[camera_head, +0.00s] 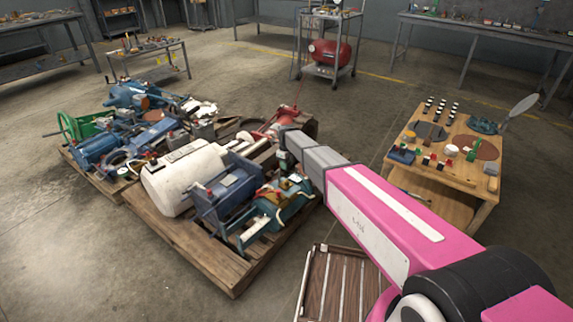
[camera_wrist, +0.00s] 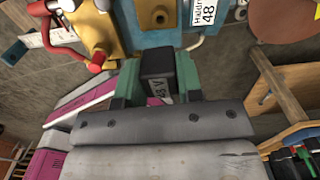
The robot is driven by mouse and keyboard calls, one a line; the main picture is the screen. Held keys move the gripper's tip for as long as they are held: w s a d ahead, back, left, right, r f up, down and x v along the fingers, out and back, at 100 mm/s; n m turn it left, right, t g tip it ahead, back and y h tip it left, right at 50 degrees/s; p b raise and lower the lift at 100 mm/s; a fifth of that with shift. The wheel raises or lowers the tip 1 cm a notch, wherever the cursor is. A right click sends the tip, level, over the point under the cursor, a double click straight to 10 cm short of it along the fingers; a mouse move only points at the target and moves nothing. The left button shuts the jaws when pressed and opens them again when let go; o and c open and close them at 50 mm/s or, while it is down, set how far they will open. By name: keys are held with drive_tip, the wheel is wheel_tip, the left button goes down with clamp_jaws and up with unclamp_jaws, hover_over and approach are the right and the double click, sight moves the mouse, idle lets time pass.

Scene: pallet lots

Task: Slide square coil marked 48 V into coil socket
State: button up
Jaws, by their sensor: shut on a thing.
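My gripper (camera_wrist: 159,78) is shut on the dark square coil (camera_wrist: 158,62), with a green finger on each side of it. The coil's pale face reads 48 V. A blue part with a white label (camera_wrist: 204,12) showing 48 stands right of that fitting. I cannot tell whether the coil touches any of these, or which part is the coil socket. In the head view my arm reaches over the loaded pallet, and the coil is not discernible.
A wooden pallet (camera_head: 232,272) carries a white tank (camera_head: 184,178) and blue machines (camera_head: 232,190). Another crowded pallet lies behind it. A wooden table (camera_head: 478,192) with small parts stands at right. A slatted crate (camera_head: 338,282) is at bottom centre. Bare floor lies left.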

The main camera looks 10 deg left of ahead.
drive_tip(key=shift+f, duration=2.9)
drive_tip(key=shift+w+f, duration=0.1)
drive_tip(key=shift+f, duration=1.2)
drive_tip(key=o, duration=1)
wheel_tip(320, 180, up, 11)
drive_tip(key=shift+f, duration=0.15)
